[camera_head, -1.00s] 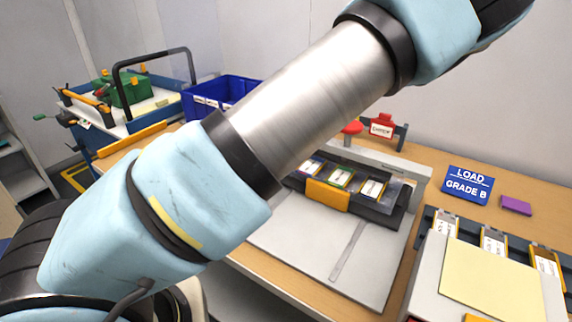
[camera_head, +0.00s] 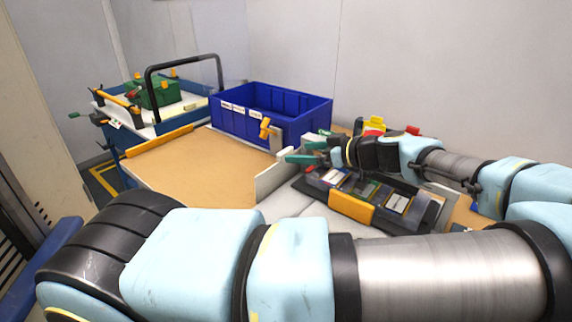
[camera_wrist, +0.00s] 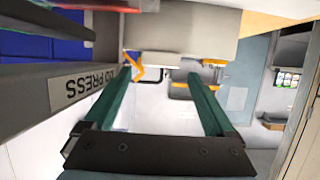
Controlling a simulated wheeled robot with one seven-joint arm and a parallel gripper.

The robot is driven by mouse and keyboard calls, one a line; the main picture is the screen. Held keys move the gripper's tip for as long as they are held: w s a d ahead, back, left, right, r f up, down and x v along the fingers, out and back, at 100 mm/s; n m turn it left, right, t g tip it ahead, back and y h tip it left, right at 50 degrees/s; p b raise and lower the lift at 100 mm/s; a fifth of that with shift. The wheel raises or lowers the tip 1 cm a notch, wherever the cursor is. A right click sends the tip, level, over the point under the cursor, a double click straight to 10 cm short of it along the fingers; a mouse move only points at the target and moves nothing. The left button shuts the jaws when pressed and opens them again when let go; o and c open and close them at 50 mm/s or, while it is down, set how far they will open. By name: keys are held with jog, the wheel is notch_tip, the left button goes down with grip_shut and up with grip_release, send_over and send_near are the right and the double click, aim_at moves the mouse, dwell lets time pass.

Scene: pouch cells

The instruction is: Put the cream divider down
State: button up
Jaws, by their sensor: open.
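I cannot make out the cream divider in either view now. My gripper (camera_head: 300,152) is above the back part of the bench, in front of the blue bin (camera_head: 250,120). Its two green fingers stand apart in the wrist view (camera_wrist: 160,78), with nothing between them. In the head view the fingers are small and partly overlapped by my wrist.
A dark fixture with an orange front block (camera_head: 351,207) holds several cells in windows. An upright grey plate (camera_head: 274,173) stands at its left. The brown bench top (camera_head: 195,170) is clear on the left. A wheeled cart (camera_head: 130,130) stands behind.

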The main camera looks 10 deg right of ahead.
aim_at(287, 150)
jog(key=p+x, duration=0.1)
jog(key=x, duration=0.4)
jog(key=shift+w+a, duration=0.3)
jog(key=shift+a, duration=0.05)
jog(key=shift+w+a+f+p, duration=0.25)
jog(key=shift+p, duration=0.05)
jog(key=c, duration=1.3)
jog(key=shift+r, duration=0.15)
